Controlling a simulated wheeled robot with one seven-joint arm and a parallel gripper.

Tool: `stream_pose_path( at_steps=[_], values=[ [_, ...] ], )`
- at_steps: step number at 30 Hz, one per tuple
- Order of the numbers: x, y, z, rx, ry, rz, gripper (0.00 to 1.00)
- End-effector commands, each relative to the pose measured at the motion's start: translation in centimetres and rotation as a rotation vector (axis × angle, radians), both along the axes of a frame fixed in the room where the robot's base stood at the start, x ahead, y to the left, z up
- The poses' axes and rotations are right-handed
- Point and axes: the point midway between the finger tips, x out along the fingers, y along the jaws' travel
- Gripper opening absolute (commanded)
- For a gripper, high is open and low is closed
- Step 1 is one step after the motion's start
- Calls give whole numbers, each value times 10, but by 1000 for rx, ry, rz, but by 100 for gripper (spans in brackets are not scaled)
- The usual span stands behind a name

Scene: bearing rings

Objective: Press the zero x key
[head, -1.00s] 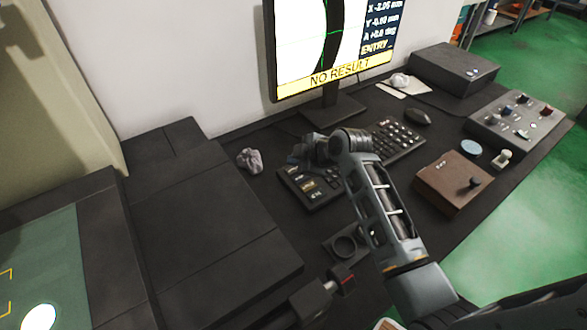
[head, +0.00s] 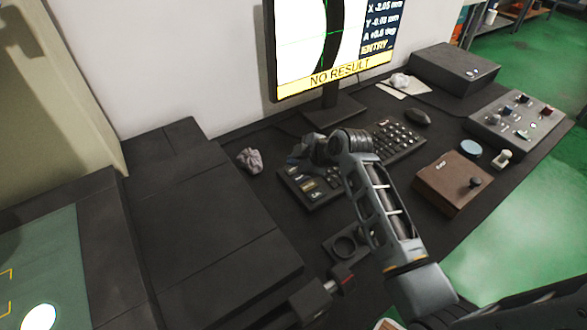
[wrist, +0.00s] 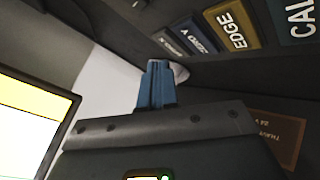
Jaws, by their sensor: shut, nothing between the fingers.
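The dark key panel (head: 325,197) lies on the desk below the monitor, partly hidden by my arm. I cannot read for certain which one is zero x. My gripper (wrist: 156,85) is shut and empty, its blue fingertips near the grey-key end of the panel. In the head view my gripper (head: 298,155) is over the panel's far edge. Contact with a key cannot be told.
The monitor (head: 330,75) shows X, Y and A readings and "NO RESULT". A keyboard (head: 400,140), mouse (head: 418,117) and brown box with a knob (head: 450,185) are to the right. A crumpled wad (head: 249,160) lies left of the panel.

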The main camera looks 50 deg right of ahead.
Motion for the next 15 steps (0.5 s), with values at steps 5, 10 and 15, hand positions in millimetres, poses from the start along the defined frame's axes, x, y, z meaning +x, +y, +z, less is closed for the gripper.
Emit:
stream_pose_path(
  at_steps=[5,10,15],
  values=[
    [0,0,0,0,0,0,0],
    [0,0,-3,0,0,0,0],
    [0,0,-8,0,0,0,0]
  ],
)
